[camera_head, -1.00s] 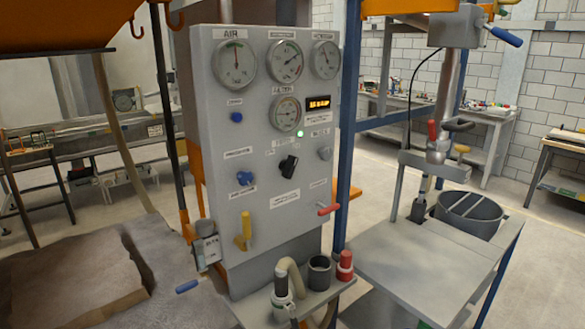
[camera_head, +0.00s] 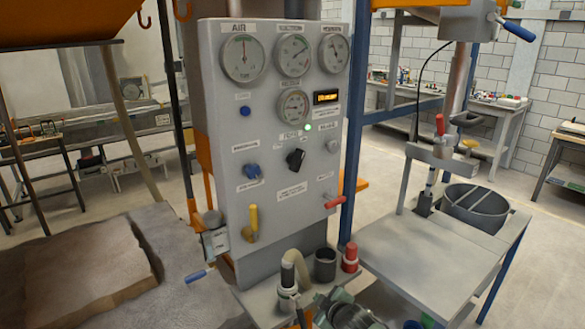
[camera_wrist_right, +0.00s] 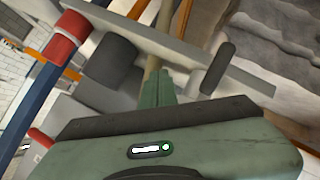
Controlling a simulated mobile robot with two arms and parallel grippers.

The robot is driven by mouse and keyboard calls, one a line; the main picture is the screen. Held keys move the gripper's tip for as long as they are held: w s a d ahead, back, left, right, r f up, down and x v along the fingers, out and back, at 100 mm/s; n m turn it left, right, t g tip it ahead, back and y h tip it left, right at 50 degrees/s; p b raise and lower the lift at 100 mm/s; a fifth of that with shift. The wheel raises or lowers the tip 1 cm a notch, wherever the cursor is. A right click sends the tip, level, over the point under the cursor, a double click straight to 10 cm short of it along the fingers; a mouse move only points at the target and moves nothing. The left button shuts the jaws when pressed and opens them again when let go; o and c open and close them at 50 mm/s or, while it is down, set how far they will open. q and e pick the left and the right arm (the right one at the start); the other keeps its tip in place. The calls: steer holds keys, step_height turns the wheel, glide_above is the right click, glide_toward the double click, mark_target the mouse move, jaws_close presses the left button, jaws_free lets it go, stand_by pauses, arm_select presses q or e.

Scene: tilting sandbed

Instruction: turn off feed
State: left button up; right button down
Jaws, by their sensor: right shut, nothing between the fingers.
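The grey control panel (camera_head: 225,120) stands in the middle of the head view. It carries a yellow lever (camera_head: 253,220) pointing up, a red lever (camera_head: 334,202), a black rotary switch (camera_head: 295,159), blue knobs (camera_head: 251,171) and a grey knob (camera_head: 332,146). The labels are too small to read, so I cannot tell which control is the feed. My right gripper (camera_head: 335,298) is low at the bottom edge, below the panel and apart from its controls. In the right wrist view its green fingers (camera_wrist_right: 160,90) are closed together and empty. My left gripper is not in view.
A shelf below the panel holds a hose fitting (camera_head: 288,275), a dark cup (camera_head: 325,264) and a red-capped post (camera_head: 350,257). A blue-handled crank (camera_head: 197,276) and the sandbed (camera_head: 75,265) are at left. A grey table (camera_head: 425,255) with a bucket is at right.

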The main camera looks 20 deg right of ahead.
mark_target(296, 160)
steer(key=w+a+r+n+t+y, duration=0.1)
steer(key=a+r+n+t, duration=0.1)
steer(key=r, duration=1.7)
steer(key=w+a+r+n+t+y+p, duration=0.1)
steer(key=a+r+n+t, duration=0.2)
steer(key=r, duration=1.6)
steer(key=shift+w+a+r+n, duration=0.3)
steer(key=shift+a+r+n, duration=0.1)
steer(key=shift+a, duration=0.2)
steer(key=w+f+p, duration=0.1)
steer(key=w, duration=0.2)
steer(key=w+d+p, duration=0.1)
steer(key=w+p, duration=0.1)
steer(key=w, duration=0.2)
steer(key=w+f+p, duration=0.1)
steer(key=w+p, duration=0.1)
steer(key=w, duration=0.2)
steer(key=shift+d+f, duration=0.3)
steer(key=shift+d, duration=0.1)
steer(key=shift+d+f+p, duration=0.15)
steer(key=shift+d+p, duration=0.1)
steer(key=shift+p, duration=0.05)
